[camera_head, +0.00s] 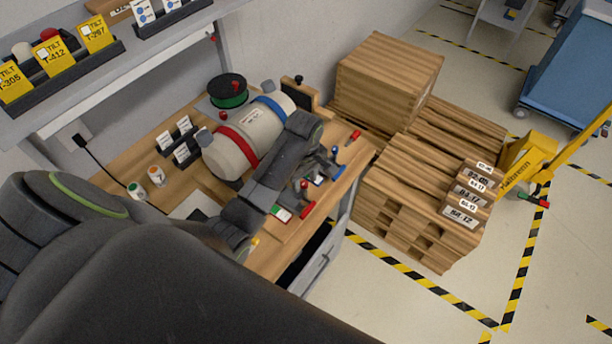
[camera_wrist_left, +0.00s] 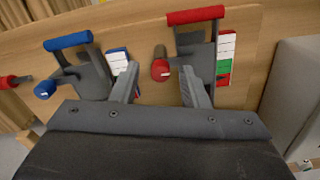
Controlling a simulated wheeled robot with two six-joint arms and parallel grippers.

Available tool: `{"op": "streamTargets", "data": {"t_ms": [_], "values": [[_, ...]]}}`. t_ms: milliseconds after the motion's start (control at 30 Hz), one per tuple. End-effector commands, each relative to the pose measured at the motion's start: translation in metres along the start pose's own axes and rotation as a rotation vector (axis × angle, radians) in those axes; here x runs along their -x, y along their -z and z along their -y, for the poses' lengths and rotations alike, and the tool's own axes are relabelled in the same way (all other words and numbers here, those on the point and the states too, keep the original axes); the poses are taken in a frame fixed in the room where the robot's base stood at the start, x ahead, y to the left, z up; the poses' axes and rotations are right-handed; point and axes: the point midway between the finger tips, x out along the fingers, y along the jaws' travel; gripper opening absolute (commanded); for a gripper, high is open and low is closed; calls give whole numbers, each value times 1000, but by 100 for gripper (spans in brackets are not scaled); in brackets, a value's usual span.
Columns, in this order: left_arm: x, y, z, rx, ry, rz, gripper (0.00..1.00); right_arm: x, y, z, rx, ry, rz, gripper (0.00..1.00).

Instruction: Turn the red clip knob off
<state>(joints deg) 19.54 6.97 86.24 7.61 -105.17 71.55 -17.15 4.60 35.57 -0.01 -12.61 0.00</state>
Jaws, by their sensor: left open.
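The red clip has a red bar handle (camera_wrist_left: 196,15) and a red round knob (camera_wrist_left: 161,69) on a dark stem. In the head view the red knob (camera_head: 304,184) is near the right edge of the wooden bench. My left gripper (camera_wrist_left: 158,84) is open, with its fingertips on either side of the red knob in the wrist view. I cannot tell whether a finger touches it. In the head view my left gripper (camera_head: 299,179) is low over the clips. A label with a green cell (camera_wrist_left: 224,66) is right of the red clip. My right gripper is not in view.
A blue clip (camera_wrist_left: 68,40) with a blue knob (camera_wrist_left: 44,89) is just left of my gripper in the wrist view. Another red handle (camera_head: 355,135) lies beyond. Wooden crates (camera_head: 389,75) stand at the right.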

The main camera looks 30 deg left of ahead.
Motion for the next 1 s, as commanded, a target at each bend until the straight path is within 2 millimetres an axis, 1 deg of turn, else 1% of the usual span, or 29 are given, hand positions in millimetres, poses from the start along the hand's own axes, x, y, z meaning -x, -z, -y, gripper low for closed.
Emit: {"op": "streamTargets", "data": {"t_ms": [67,167,300,400,600,767,1000], "values": [[0,0,0,0,0,0,41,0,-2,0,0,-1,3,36],[0,0,0,0,0,0,29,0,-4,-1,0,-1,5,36],[0,0,0,0,0,0,11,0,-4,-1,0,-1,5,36],[0,0,0,0,0,0,0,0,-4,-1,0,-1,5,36],[0,0,0,-9,0,0,0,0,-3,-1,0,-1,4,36],[0,0,0,-53,0,0,0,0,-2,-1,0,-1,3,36],[0,0,0,-208,0,-1,0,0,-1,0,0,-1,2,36]]}}
